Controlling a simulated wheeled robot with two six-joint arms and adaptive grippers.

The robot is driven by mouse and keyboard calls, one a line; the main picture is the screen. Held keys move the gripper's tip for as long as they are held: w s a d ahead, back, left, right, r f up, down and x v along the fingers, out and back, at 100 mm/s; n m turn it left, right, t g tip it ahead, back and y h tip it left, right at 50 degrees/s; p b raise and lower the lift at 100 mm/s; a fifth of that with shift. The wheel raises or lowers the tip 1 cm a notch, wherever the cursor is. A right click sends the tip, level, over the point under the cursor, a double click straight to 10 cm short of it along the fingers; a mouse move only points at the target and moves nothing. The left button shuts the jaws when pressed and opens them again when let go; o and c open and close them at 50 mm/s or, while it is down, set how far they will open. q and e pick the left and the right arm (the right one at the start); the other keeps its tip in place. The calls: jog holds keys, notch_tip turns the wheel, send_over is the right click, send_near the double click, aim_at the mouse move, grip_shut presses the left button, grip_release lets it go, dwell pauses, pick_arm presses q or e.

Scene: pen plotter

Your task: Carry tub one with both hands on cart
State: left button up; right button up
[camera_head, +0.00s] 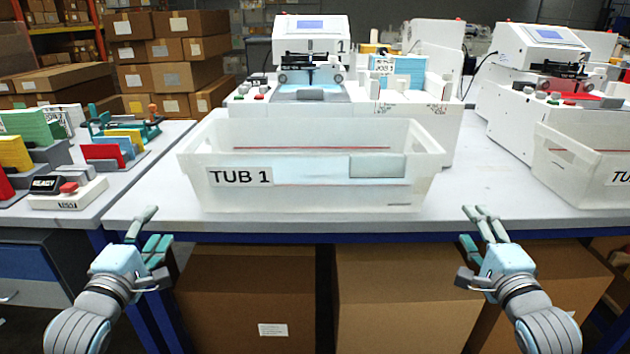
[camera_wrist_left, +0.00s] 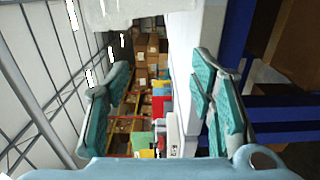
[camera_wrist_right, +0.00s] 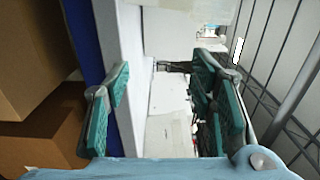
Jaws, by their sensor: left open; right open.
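Tub one (camera_head: 310,188) is a translucent white tub labelled "TUB 1", standing upright near the front edge of the white table in the head view. A few flat items show faintly inside it. My left gripper (camera_head: 150,228) is open and empty, in front of the table edge, left of the tub and apart from it. My right gripper (camera_head: 478,225) is open and empty, in front of the table edge, right of the tub and apart from it. Both wrist views show the spread fingers with nothing between them. No cart can be made out.
A white plotter machine (camera_head: 310,45) stands behind the tub. Another tub (camera_head: 590,165) and machine (camera_head: 535,50) are at the right. A side table at left holds coloured file racks and a red-button box (camera_head: 68,192). Cardboard boxes (camera_head: 255,295) sit under the table.

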pick_arm(q)
jog(key=shift+w, duration=0.2)
pick_arm(e)
jog(key=shift+w, duration=0.2)
pick_arm(q)
jog(key=w, duration=1.4)
jog(key=shift+d, duration=0.25)
pick_arm(e)
jog(key=w, duration=1.4)
jog(key=shift+a, duration=0.2)
pick_arm(q)
jog(key=shift+d, duration=0.35)
pick_arm(e)
jog(key=shift+a+f, duration=0.15)
jog(key=shift+a, duration=0.15)
pick_arm(q)
jog(key=shift+s+d, duration=0.15)
jog(key=shift+d, duration=0.05)
pick_arm(e)
jog(key=shift+s+a, duration=0.15)
jog(key=shift+a, duration=0.1)
pick_arm(q)
jog(key=shift+d, duration=0.6)
pick_arm(e)
jog(key=shift+a, duration=0.5)
pick_arm(q)
jog(key=shift+r, duration=0.1)
